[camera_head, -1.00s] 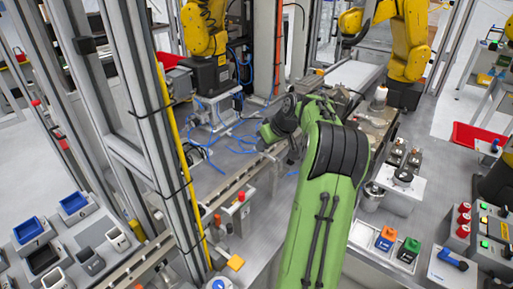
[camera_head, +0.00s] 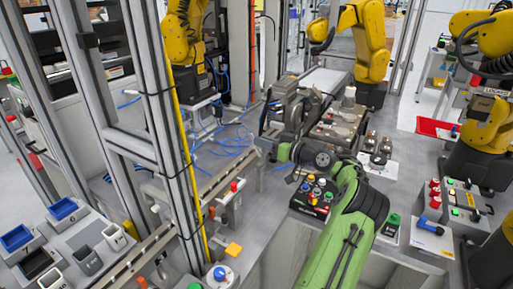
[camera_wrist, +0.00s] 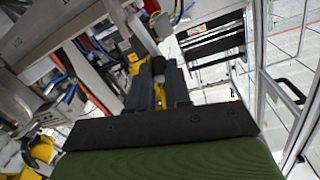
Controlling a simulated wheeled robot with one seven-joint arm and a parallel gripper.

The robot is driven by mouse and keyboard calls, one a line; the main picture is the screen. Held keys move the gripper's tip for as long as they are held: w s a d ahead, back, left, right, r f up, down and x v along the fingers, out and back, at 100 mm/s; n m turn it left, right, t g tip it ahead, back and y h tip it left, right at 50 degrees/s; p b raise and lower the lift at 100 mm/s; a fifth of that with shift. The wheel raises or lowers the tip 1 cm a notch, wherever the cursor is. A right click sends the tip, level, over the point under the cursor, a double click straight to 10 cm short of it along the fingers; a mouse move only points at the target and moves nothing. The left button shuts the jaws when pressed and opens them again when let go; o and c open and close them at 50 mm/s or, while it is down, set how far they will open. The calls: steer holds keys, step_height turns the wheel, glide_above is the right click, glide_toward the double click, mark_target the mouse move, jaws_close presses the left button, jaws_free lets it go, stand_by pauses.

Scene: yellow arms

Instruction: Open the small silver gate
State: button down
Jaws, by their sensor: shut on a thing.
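My gripper (camera_wrist: 159,68) shows in the wrist view with its two black fingers close together. A small grey rounded piece (camera_wrist: 157,66) sits between the fingertips. I cannot tell whether it belongs to the silver gate. In the head view my gripper (camera_head: 266,144) is at the end of my green arm, beside the conveyor and in front of a grey metal machine (camera_head: 288,98). The fingertips are too small there to show what they touch. I cannot pick out the silver gate with certainty in either view.
A conveyor rail (camera_head: 212,190) runs diagonally at the left of my arm. A button box (camera_head: 313,195) is close beside my arm. Yellow robot arms (camera_head: 362,40) stand behind. A post with a yellow strip (camera_head: 183,150) rises at left. Blue cables (camera_head: 225,145) lie on the table.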

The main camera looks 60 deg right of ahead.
steer(key=t+b, duration=0.1)
steer(key=b, duration=0.1)
steer(key=s+f+t+b, duration=0.1)
steer(key=t+b, duration=0.1)
steer(key=shift+s, duration=0.3)
steer(key=shift+t, duration=0.4)
steer(key=c, duration=1.1)
jaws_free()
steer(key=shift+o, duration=0.2)
steer(key=v, duration=1.5)
steer(key=shift+s+p, duration=0.35)
steer(key=shift+s, duration=0.1)
